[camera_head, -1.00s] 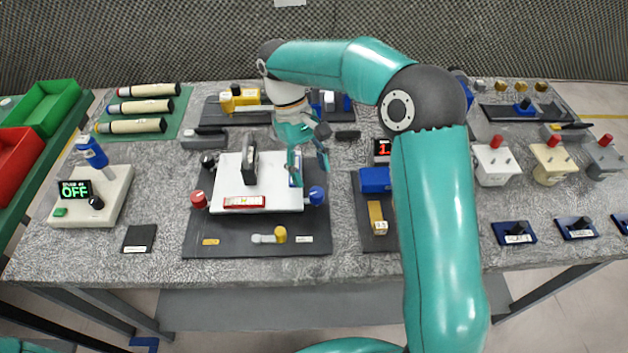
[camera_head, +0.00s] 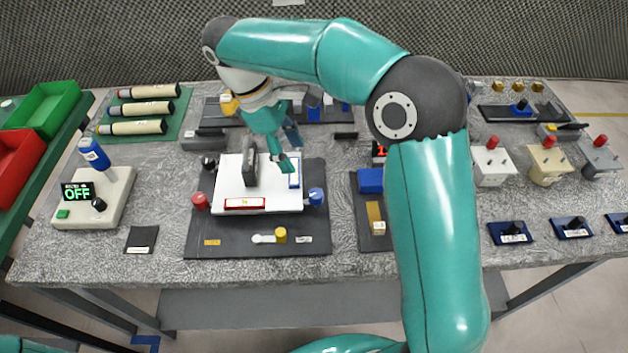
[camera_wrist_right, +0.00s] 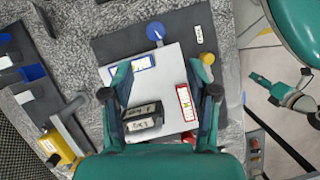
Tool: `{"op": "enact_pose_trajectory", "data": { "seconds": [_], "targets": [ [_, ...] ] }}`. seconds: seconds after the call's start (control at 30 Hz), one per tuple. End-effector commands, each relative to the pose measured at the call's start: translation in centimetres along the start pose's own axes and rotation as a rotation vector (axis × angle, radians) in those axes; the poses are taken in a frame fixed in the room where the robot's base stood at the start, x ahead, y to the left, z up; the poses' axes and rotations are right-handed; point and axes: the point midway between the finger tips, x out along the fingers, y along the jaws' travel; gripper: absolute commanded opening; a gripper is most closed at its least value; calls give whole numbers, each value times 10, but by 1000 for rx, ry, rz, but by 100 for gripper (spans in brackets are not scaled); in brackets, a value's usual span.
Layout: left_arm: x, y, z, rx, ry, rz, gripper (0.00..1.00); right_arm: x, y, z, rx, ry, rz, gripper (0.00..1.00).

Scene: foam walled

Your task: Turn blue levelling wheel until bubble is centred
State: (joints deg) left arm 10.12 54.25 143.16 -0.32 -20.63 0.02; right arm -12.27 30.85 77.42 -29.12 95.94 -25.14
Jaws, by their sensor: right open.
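The blue levelling wheel (camera_head: 316,196) is at the right edge of the white plate (camera_head: 262,194), which sits on a dark base (camera_head: 220,244). It also shows in the right wrist view (camera_wrist_right: 155,31). A red-framed vial (camera_head: 245,203) lies on the plate's front edge. A blue-framed vial (camera_head: 294,181) lies near its right edge. The bubble positions are too small to read. My right gripper (camera_head: 283,160) is open and empty above the plate, behind and left of the wheel, apart from it. My left gripper (camera_wrist_right: 268,90) shows at the right of the wrist view, its jaws unclear.
A dark upright block (camera_head: 251,166) stands on the plate near my right fingers. A red wheel (camera_head: 199,201) and a black wheel (camera_head: 208,162) are at the plate's left. A yellow knob (camera_head: 281,235) is in front. A blue block (camera_head: 371,180) stands to the right.

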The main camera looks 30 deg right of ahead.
Motion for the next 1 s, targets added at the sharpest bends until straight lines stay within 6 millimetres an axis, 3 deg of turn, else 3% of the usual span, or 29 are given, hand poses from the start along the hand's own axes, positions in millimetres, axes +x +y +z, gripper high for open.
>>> {"op": "enact_pose_trajectory", "data": {
  "seconds": [0.03, 0.13, 0.33, 0.47, 1.0],
  "targets": [
    [-5, 2, 0, 0, 0, 0, 40, -14, -7, 0, -108, -3, 46, 59],
    [-8, 3, 0, 0, 0, 0, 40, -27, -13, 0, -264, -17, 109, 59],
    [-7, 2, 0, 0, 0, 0, 40, -20, -14, -1, -343, -30, 135, 59],
    [-6, 2, 0, 0, 0, 0, 40, -2, -12, -1, -340, -29, 133, 59],
    [-9, 3, 0, 0, 0, 0, 40, 108, 2, 0, -338, -30, 130, 59]
  ]
}}
